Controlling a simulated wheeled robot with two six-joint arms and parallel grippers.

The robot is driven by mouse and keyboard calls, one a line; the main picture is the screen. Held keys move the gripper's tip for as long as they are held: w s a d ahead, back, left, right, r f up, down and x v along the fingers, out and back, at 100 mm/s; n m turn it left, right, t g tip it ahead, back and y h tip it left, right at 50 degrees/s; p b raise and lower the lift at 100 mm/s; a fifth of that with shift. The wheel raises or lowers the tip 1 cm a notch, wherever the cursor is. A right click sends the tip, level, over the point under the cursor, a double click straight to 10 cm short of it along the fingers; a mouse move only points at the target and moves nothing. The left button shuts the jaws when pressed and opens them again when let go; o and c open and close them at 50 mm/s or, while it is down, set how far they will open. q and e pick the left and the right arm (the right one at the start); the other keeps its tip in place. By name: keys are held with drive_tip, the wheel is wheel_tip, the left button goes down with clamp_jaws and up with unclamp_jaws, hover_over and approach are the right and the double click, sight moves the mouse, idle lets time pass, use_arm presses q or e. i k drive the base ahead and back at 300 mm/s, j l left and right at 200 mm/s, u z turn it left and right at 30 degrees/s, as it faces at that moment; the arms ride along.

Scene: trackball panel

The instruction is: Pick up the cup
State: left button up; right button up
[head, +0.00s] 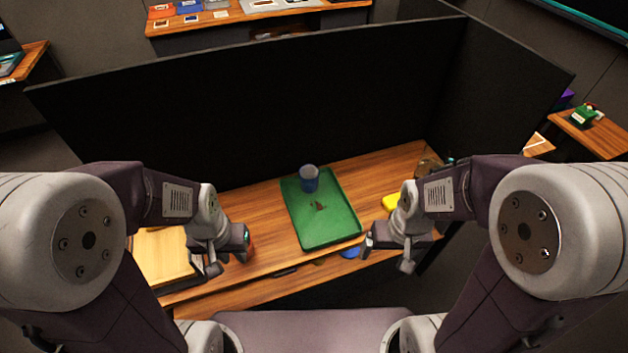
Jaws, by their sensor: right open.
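A blue cup (309,181) with a pale rim stands upright on the far part of a green tray (312,233) on the wooden desk. My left gripper (229,262) is at the left, over the desk near its front edge, to the left of the tray and apart from the cup. Its fingers are small and angled, so I cannot tell if they are open. My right gripper (384,256) is to the right of the tray's near corner, open, and apart from the cup.
A small dark brown item (319,206) lies on the tray. A wooden board (163,256) lies at the left. A tall black partition (260,115) stands behind the desk.

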sight(309, 174)
drive_tip(key=i+l+u, duration=0.15)
drive_tip(key=u, duration=0.2)
drive_tip(key=i+l+u, duration=0.15)
drive_tip(key=u, duration=0.25)
drive_tip(key=i+l+u, duration=0.1)
drive_tip(key=u, duration=0.25)
drive_tip(key=l, duration=0.1)
